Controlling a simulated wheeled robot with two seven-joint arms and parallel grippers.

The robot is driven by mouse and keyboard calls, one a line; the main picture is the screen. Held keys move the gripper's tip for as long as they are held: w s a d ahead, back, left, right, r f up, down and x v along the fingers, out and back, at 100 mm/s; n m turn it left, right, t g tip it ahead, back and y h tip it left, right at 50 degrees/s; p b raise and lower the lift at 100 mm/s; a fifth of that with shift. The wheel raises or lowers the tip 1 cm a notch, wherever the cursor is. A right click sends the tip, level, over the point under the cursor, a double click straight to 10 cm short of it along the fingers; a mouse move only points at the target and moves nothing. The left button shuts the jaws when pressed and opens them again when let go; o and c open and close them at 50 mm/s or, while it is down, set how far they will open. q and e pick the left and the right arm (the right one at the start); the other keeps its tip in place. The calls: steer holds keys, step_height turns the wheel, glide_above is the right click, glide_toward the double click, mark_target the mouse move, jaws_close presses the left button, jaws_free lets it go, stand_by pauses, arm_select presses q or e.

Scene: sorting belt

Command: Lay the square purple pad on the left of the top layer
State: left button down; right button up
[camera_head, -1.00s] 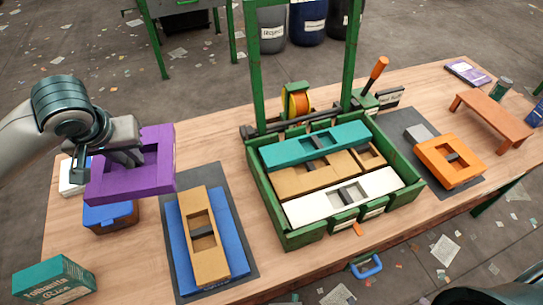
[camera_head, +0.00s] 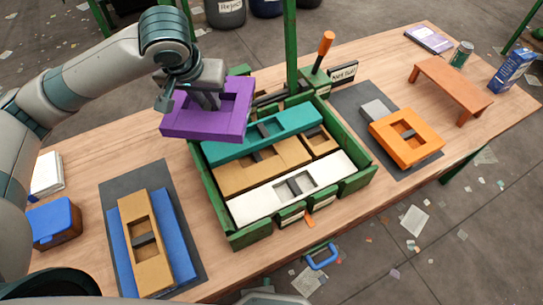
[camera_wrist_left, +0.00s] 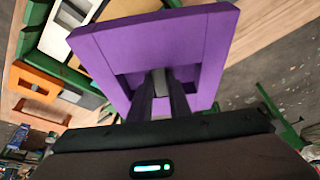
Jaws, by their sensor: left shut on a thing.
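The square purple pad (camera_head: 228,122) hangs in my left gripper (camera_head: 206,101), which is shut on it. In the head view it is over the back left corner of the green crate (camera_head: 232,240) and hides that corner. In the left wrist view the purple pad (camera_wrist_left: 200,40) fills the middle, with the fingers (camera_wrist_left: 160,90) in its recess. The crate's top layer shows a teal pad (camera_head: 290,125) at the back, tan pads (camera_head: 240,177) in the middle and a white pad (camera_head: 325,171) in front. My right gripper is not in view.
A tan pad (camera_head: 135,207) lies on a blue pad (camera_head: 175,250) on a dark mat at the left. An orange pad (camera_head: 425,152) and a grey block (camera_head: 375,109) lie on the right mat. A green frame post (camera_head: 289,45) and orange-handled lever (camera_head: 325,45) stand behind the crate.

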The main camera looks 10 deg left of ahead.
mark_target(219, 113)
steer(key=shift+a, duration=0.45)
